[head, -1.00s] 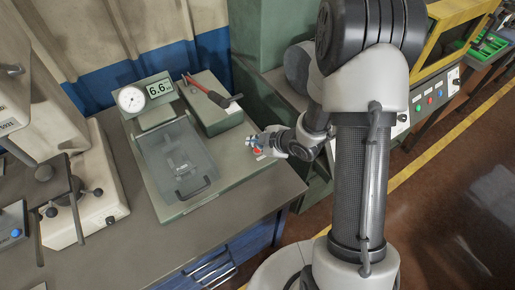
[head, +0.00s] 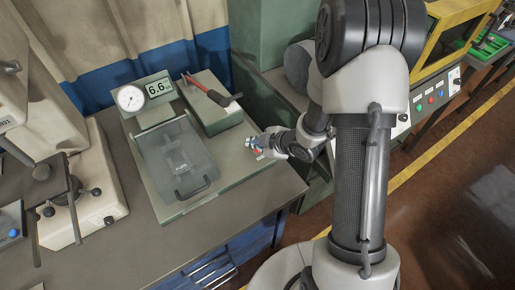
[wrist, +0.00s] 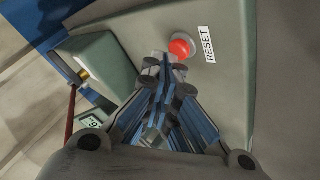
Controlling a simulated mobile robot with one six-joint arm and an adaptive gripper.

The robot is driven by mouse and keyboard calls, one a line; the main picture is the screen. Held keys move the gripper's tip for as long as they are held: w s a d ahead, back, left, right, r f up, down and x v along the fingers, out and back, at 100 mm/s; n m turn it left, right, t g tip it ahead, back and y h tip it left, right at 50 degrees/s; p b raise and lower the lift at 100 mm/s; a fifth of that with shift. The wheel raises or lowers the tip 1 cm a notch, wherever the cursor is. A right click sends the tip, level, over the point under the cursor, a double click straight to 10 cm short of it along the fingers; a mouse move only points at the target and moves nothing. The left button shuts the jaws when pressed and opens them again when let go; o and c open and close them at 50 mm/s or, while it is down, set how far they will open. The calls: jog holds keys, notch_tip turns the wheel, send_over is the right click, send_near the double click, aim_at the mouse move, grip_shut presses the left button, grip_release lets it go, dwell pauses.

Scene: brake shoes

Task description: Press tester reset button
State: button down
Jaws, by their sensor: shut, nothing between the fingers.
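The tester is a grey-green bench unit (head: 215,190) with a clear hinged cover, a round dial and a display reading 6.6. In the wrist view its red round reset button (wrist: 180,48) sits in a pale collar, beside a white RESET label (wrist: 206,44). My gripper (wrist: 166,62) is shut and empty, its blue-grey fingertips close beside the button in the picture. I cannot tell whether they touch it or the panel. In the head view my gripper (head: 252,144) is at the tester's right side and largely covers the button.
A raised box with a red-handled lever (head: 208,91) stands at the tester's back right. The clear cover (head: 178,160) lies to the left of my gripper. Another cream machine (head: 90,190) stands at the left. Bare grey bench (head: 255,205) shows in front.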

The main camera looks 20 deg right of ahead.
aim_at(256, 150)
jog(key=shift+f+b, duration=0.45)
dwell(0.5)
jog(key=shift+r, duration=0.1)
jog(key=shift+r+p, duration=0.75)
jog(key=shift+r, duration=0.05)
notch_tip(256, 150, up, 5)
jog(key=p, duration=0.4)
dwell(0.8)
